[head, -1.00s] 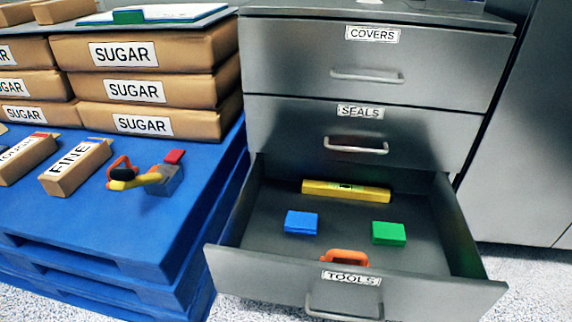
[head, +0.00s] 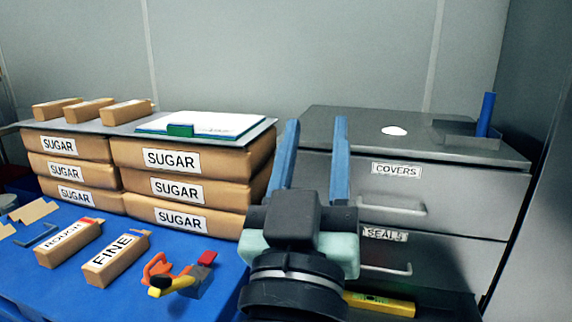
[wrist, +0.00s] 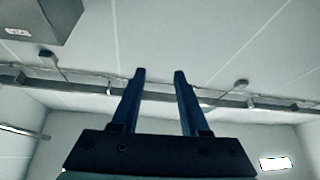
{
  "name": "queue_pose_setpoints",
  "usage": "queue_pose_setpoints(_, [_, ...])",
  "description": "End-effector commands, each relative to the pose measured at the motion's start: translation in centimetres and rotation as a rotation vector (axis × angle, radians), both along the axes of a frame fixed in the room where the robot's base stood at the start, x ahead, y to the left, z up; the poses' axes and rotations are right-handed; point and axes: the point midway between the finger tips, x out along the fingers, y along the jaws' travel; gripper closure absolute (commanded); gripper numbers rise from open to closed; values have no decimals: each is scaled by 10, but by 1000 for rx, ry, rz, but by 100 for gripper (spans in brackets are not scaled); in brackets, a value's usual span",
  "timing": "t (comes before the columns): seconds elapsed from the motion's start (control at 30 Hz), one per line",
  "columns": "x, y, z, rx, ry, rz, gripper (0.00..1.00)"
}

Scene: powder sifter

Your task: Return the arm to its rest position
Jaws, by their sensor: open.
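My gripper (head: 315,130) stands upright in the middle of the head view, in front of the sugar bags and the drawer cabinet. Its two blue fingers are apart, with nothing between them. In the wrist view my gripper (wrist: 160,75) is also open and empty, pointing toward the ceiling and walls. My arm below it hides part of the cabinet front and the lower drawer.
A grey cabinet (head: 340,190) stands at right; a yellow level (head: 380,304) shows low in it. Stacked sugar bags (head: 180,190) and a clipboard (head: 215,124) are at left. A blue pallet (head: 50,285) holds boxes marked ROUGH (head: 70,243) and FINE (head: 115,258), and tools.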

Motion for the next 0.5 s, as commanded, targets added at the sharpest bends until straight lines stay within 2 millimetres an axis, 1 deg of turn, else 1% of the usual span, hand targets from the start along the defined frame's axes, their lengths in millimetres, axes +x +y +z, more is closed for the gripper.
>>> queue_pose_setpoints(0.03, [-16, 6, 45, 27, -87, 56, 55])
queue_pose_setpoints(0.07, [-26, 9, 66, 41, -134, 92, 55])
queue_pose_setpoints(0.1, [-41, 15, 93, 57, -197, 142, 55])
queue_pose_setpoints(0.17, [-65, 22, 131, 78, -292, 220, 55])
queue_pose_setpoints(0.2, [-83, 27, 155, 88, -354, 272, 55])
queue_pose_setpoints(0.23, [-82, 28, 170, 90, -349, 277, 55])
queue_pose_setpoints(0.3, [-78, 27, 193, 89, -335, 270, 55])
queue_pose_setpoints(0.37, [-78, 27, 211, 89, -334, 268, 55])
queue_pose_setpoints(0.5, [-77, 27, 254, 88, -332, 267, 55])
